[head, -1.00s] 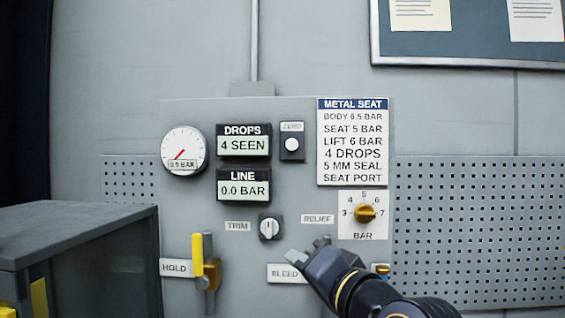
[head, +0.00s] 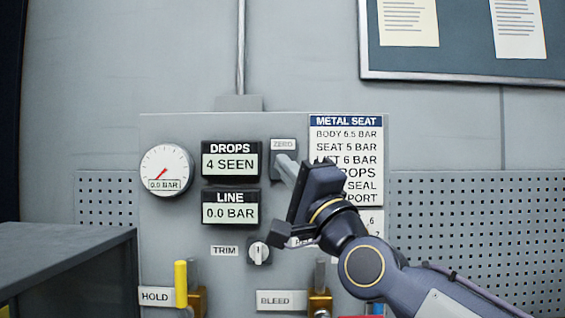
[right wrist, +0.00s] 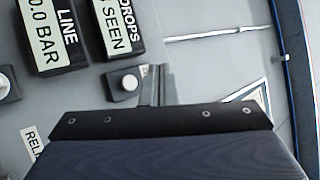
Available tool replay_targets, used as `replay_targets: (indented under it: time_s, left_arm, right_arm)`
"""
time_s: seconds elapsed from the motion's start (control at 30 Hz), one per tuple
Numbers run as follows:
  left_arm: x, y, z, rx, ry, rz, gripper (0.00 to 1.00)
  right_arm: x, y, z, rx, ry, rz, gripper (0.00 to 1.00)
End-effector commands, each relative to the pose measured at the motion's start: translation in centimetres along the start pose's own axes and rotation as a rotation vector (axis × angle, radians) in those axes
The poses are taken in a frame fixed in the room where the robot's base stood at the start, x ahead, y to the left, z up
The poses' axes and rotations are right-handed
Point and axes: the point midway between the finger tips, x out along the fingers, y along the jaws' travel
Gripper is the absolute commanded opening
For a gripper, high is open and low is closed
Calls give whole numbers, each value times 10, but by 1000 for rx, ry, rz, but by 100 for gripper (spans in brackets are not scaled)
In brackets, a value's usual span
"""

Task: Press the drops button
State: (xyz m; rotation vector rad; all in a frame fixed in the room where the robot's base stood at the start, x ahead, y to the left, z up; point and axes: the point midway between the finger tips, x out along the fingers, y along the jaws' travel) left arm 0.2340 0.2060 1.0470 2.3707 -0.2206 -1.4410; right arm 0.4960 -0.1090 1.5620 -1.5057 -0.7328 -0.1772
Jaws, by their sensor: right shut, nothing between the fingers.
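The DROPS display (head: 231,161) on the grey panel reads 4 SEEN. It also shows in the right wrist view (right wrist: 119,33). To its right is a small dark box with a ZERO label (head: 284,145). The box's round white button (right wrist: 127,83) shows in the right wrist view but is hidden behind my gripper in the head view. My right gripper (head: 284,167) is shut and empty, its tips close in front of that box. In the right wrist view the tips (right wrist: 156,82) appear beside the button. I cannot tell whether they touch the box. My left gripper is not in view.
Near my right arm are the TRIM knob (head: 259,252), the BLEED valve (head: 319,291) and the partly covered METAL SEAT card (head: 346,121). The LINE display (head: 230,211) reads 0.0 BAR. A gauge (head: 166,170) and yellow HOLD lever (head: 181,284) are left. A dark cabinet (head: 70,250) stands lower left.

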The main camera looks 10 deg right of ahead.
Motion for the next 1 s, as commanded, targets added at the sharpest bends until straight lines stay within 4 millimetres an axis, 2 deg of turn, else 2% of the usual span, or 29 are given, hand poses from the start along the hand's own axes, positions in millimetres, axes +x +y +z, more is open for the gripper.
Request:
replay_targets:
  time_s: [0.37,0.63,1.0]
  left_arm:
    - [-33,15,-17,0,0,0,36]
    - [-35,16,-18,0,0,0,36]
    - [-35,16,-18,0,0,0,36]
  right_arm:
    - [39,23,-27,4,0,2,0]
    - [54,38,-39,1,1,0,0]
    - [56,41,-41,-1,0,0,0]
